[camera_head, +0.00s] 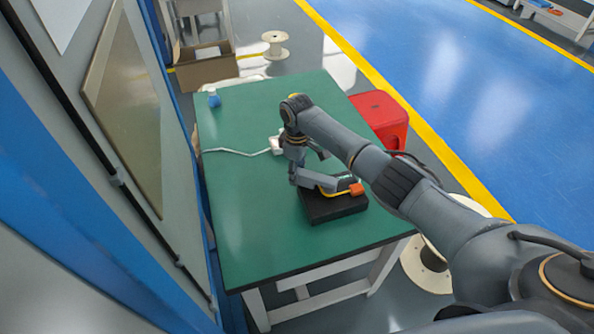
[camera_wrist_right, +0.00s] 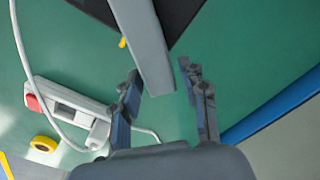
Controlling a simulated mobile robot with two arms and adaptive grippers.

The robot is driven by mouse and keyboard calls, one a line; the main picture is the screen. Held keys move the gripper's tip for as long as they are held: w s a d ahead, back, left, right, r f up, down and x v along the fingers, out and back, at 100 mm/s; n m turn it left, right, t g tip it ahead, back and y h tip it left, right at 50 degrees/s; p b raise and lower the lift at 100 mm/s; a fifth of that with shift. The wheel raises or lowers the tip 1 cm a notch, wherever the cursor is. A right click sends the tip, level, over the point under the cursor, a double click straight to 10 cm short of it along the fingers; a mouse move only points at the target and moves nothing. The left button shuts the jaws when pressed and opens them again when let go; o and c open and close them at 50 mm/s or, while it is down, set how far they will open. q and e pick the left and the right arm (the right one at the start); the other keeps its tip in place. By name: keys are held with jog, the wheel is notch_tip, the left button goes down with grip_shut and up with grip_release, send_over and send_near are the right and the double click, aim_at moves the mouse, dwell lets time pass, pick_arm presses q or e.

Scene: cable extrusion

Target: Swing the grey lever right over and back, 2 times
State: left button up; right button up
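The grey lever (camera_head: 318,180) lies low over the black base (camera_head: 335,212) on the green table, with an orange block (camera_head: 356,189) at its right end. In the right wrist view the grey lever (camera_wrist_right: 147,45) runs down from the top, and its free end reaches between my fingers. My right gripper (camera_wrist_right: 160,70) is open, one finger on each side of the lever's end, with gaps visible at both sides. In the head view my right arm reaches over the table from the right, and its wrist hides part of the gripper. My left gripper is in neither view.
A white power strip (camera_wrist_right: 70,108) with a red switch, a white cable (camera_head: 235,152) and a yellow roll (camera_wrist_right: 43,144) lie near the gripper. A blue-capped bottle (camera_head: 213,98) stands at the far left. A red stool (camera_head: 380,115) is beside the table. The table's near left is clear.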

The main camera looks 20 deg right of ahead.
aim_at(315, 176)
jog(key=shift+r, duration=0.1)
notch_tip(315, 176, up, 12)
dwell(0.6)
jog(key=s+d+t+y+p, duration=0.3)
jog(key=s+d, duration=0.1)
jog(key=p+x, duration=0.1)
jog(key=x, duration=1.3)
jog(key=shift+w+a, duration=0.15)
grip_shut()
